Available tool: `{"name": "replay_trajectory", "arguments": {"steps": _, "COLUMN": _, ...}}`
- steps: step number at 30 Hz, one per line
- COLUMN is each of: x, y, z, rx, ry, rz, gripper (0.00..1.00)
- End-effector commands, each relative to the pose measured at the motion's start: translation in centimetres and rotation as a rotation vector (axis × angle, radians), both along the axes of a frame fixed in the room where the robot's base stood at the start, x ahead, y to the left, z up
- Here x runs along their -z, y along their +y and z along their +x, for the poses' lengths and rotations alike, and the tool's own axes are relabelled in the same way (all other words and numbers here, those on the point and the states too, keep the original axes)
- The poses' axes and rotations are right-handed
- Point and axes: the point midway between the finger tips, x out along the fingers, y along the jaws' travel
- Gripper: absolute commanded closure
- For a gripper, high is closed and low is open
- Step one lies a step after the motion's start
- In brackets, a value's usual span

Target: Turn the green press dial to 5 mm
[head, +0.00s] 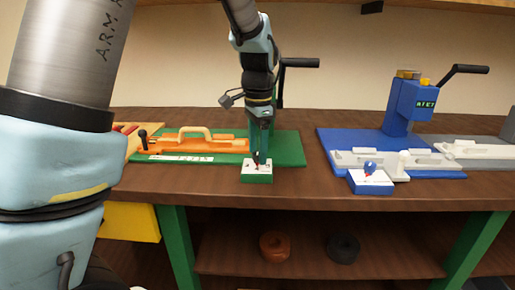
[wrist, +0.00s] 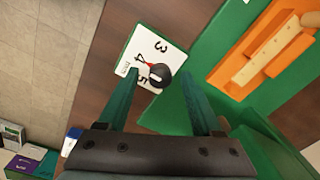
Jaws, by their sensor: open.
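The green press dial (head: 257,174) is a small green block with a white face at the front edge of the bench. A dark round knob (wrist: 160,76) sits on the face, with a short red pointer (wrist: 149,66) directed roughly at the 4. My gripper (head: 259,152) is above the dial, pointing down. In the wrist view its two green fingers stand open, one on each side of the knob, with gaps visible. Whether the fingertips reach down to knob height is unclear.
Behind the dial is a green press base (head: 288,150) with an orange fixture (head: 200,144). To the right stand a blue press (head: 410,105) and a second, blue dial block (head: 370,183) with a blue knob. Bare wood lies between the two dials.

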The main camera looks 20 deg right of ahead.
Motion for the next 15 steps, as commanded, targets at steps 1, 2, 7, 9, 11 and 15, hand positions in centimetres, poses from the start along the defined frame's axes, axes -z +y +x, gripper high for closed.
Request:
{"name": "replay_trajectory", "arguments": {"steps": 1, "x": 0.06, "y": 0.0, "z": -0.01, "rx": 0.0, "ry": 0.0, "rz": 0.0, "gripper": 0.33}}
{"name": "replay_trajectory", "arguments": {"steps": 2, "x": 0.07, "y": 0.0, "z": -0.01, "rx": 0.0, "ry": 0.0, "rz": 0.0, "gripper": 0.33}}
{"name": "replay_trajectory", "arguments": {"steps": 7, "x": 0.06, "y": 0.01, "z": -0.01, "rx": 0.0, "ry": 0.0, "rz": 0.0, "gripper": 0.35}}
{"name": "replay_trajectory", "arguments": {"steps": 9, "x": 0.06, "y": 0.01, "z": -0.01, "rx": 0.0, "ry": 0.0, "rz": 0.0, "gripper": 0.43}}
{"name": "replay_trajectory", "arguments": {"steps": 11, "x": 0.05, "y": 0.02, "z": -0.01, "rx": 0.0, "ry": 0.001, "rz": 0.0, "gripper": 0.5}}
{"name": "replay_trajectory", "arguments": {"steps": 15, "x": 0.05, "y": 0.02, "z": -0.01, "rx": 0.0, "ry": 0.001, "rz": 0.0, "gripper": 0.66}}
